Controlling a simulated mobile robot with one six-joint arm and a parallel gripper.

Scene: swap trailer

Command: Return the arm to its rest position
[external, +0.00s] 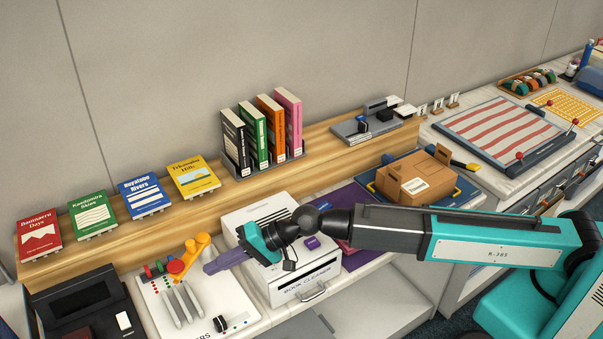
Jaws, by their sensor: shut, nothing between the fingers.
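My arm (495,240) reaches from the lower right toward the left across the bench, teal and black. My gripper (208,267) is at its left end, with purple-grey fingers shut and nothing between them. The fingers hang over the right part of a white panel (150,290), close to an orange lever (190,257) with a round knob. I cannot tell whether they touch it. The gripper's wrist is in front of a white box-shaped machine (262,212) and hides part of it.
Several books (262,128) stand in a rack on the wooden shelf (330,140). Several more lean on small stands at left (143,196). A cardboard box (415,178) lies behind my forearm. A striped mat (497,125) is at right. The air above the bench's left part is open.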

